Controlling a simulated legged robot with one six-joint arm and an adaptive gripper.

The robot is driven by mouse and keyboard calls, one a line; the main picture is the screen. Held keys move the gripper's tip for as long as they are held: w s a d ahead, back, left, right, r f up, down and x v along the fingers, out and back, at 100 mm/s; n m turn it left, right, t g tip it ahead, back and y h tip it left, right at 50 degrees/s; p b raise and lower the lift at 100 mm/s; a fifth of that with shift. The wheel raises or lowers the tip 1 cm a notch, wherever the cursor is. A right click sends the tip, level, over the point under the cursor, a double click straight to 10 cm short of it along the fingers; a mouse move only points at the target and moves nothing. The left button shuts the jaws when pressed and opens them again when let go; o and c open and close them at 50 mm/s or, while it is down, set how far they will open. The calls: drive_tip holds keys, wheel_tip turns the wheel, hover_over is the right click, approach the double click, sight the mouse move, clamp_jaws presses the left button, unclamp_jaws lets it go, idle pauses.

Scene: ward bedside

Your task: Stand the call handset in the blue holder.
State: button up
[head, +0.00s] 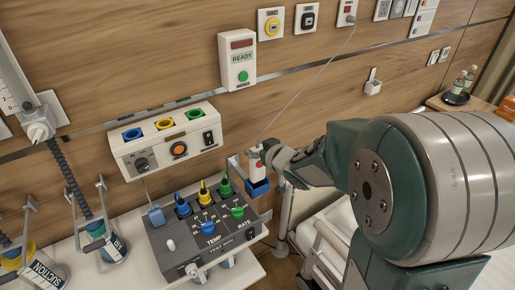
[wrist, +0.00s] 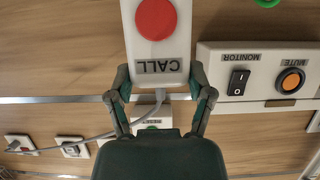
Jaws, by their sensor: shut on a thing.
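The call handset (head: 256,168) is white with a red button and a CALL label. It also shows large in the wrist view (wrist: 176,50), where its far end runs out of the frame. My gripper (head: 270,158) is shut on the cable end of the handset, a finger on each side in the wrist view (wrist: 160,88). The blue holder (head: 259,189) is on the left of my gripper, right under the handset in the head view. The handset looks about upright there. I cannot tell whether its lower end is inside the holder or just above it.
A thin cable (head: 305,85) runs from the handset to a wall socket (head: 347,12). A grey test box (head: 205,235) with coloured plugs stands close to the left of the holder.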

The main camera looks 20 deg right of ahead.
sight(258, 162)
drive_tip(key=shift+f, duration=2.4)
idle(2.1)
drive_tip(key=o, duration=1.3)
drive_tip(key=s+d+r+m+g+h, duration=0.1)
drive_tip(key=s+d+r+m+h, duration=0.1)
drive_tip(key=s+d+r+h, duration=0.3)
drive_tip(key=s+d+r+m+g+h, duration=0.1)
drive_tip(key=s+r, duration=0.3)
drive_tip(key=s, duration=0.3)
drive_tip(key=s+a+r+g+y, duration=0.1)
drive_tip(key=s+a+g, duration=0.1)
drive_tip(key=s, duration=0.5)
drive_tip(key=s+a+r+g, duration=0.1)
drive_tip(key=s+a+g, duration=0.2)
drive_tip(key=s, duration=0.5)
drive_tip(key=shift+s+a+m+y, duration=0.3)
drive_tip(key=shift+a+y, duration=0.1)
drive_tip(key=shift+a, duration=0.15)
